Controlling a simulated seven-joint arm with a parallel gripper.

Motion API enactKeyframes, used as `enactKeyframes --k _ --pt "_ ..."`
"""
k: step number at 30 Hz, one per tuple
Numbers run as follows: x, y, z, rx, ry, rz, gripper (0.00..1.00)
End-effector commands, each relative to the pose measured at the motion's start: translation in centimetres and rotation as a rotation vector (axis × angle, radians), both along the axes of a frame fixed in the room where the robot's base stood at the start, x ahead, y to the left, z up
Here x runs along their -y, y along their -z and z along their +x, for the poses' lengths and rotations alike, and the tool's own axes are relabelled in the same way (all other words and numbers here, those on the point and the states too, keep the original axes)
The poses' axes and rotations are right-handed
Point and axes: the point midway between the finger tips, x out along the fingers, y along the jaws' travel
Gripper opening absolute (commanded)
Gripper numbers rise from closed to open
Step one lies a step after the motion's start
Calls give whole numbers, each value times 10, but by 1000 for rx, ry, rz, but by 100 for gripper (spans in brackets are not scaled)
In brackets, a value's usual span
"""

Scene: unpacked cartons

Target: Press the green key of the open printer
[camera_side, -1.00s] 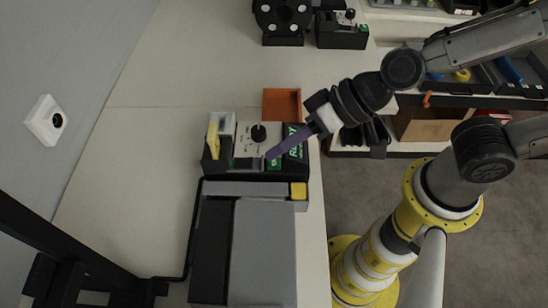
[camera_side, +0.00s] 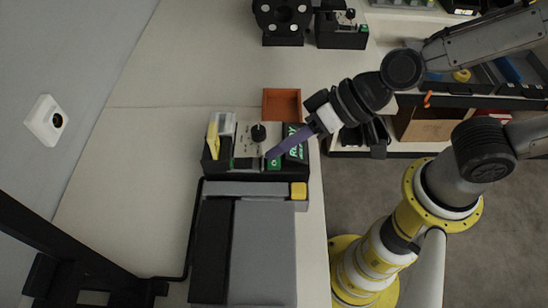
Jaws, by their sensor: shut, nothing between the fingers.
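The green key (camera_side: 273,164) is at the panel's lower right.
A grey machine with a yellow block (camera_side: 298,191) stands just in front of the printer. An orange tray (camera_side: 282,104) lies behind it. A black device with a small green button (camera_side: 341,30) is farther back. The bench to the left is clear.

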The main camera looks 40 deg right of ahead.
Motion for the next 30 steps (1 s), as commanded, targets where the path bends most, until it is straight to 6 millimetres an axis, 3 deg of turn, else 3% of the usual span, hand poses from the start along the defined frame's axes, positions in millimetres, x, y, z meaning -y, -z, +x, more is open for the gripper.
enactKeyframes --k 30 --pt "0 12 0 0 0 0 0"
